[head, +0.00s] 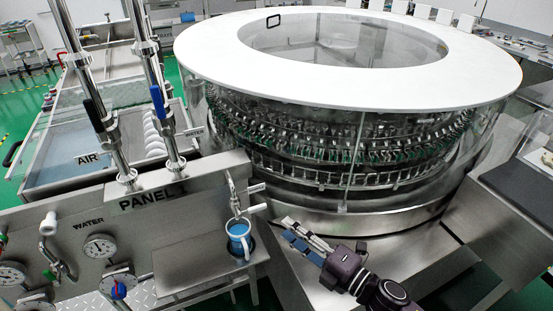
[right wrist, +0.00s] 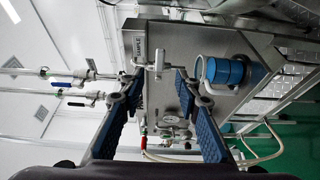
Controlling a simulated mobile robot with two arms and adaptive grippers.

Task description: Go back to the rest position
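My right gripper (head: 291,229) comes in from the bottom right of the head view, just right of the metal stand. In the right wrist view its two blue-padded fingers (right wrist: 158,82) are spread apart with nothing between them. A tap handle on the panel appears behind the gap. My left gripper is not in view.
A blue cup (head: 239,240) stands on the small metal stand (head: 190,265) under a tap (head: 234,190), left of my right gripper; it also shows in the right wrist view (right wrist: 226,72). The large rotary washer (head: 340,150) fills the space behind. The gauge panel (head: 60,235) is at left.

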